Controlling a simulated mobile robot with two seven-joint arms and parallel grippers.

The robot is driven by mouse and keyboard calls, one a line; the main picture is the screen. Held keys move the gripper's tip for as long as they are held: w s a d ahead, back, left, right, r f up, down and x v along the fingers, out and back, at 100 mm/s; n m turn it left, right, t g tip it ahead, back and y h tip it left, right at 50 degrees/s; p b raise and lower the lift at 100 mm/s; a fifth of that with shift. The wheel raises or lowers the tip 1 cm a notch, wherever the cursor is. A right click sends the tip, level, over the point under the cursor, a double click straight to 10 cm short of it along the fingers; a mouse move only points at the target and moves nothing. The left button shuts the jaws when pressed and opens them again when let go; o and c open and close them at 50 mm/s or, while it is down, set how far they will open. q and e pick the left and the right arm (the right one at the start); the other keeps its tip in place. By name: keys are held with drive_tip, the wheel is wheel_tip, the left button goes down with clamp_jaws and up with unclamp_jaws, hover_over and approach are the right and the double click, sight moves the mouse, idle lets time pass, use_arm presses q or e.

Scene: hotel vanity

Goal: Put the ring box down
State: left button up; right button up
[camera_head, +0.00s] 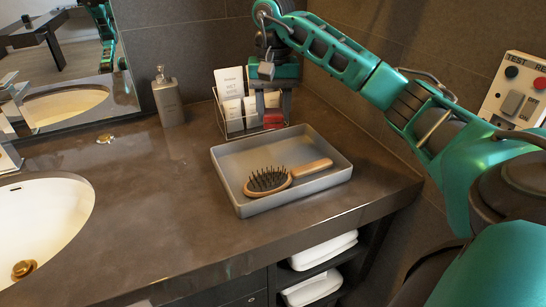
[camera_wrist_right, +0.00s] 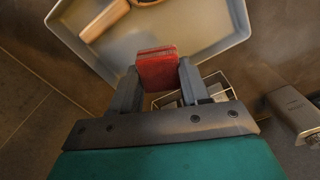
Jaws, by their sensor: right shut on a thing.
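The red ring box (camera_head: 273,120) is held in my right gripper (camera_head: 270,106), at the back edge of the grey tray in the head view. In the right wrist view the ring box (camera_wrist_right: 157,69) sits between the two fingers of my right gripper (camera_wrist_right: 160,80), which are shut on it. The tray (camera_wrist_right: 222,48) shows beyond it there. I cannot tell whether the box touches anything below. My left gripper is not in view.
A wooden hairbrush (camera_head: 268,180) lies in the tray (camera_head: 240,207). A wire rack with packets (camera_head: 229,85) stands close behind, beside the gripper. A soap dispenser (camera_head: 167,97) stands further left. The sink (camera_head: 40,220) is at left; the counter (camera_head: 150,190) between is clear.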

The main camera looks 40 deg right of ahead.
hover_over(273, 161)
wheel_tip(273, 161, down, 5)
drive_tip(key=shift+f, duration=0.65)
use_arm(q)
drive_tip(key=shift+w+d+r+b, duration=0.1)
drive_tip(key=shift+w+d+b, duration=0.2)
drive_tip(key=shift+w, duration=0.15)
use_arm(e)
drive_tip(key=shift+f, duration=1.95)
drive_tip(key=shift+f, duration=0.2)
drive_tip(key=o, duration=1)
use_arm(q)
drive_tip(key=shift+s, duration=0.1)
use_arm(e)
drive_tip(key=shift+o, duration=0.2)
drive_tip(key=shift+r, duration=0.1)
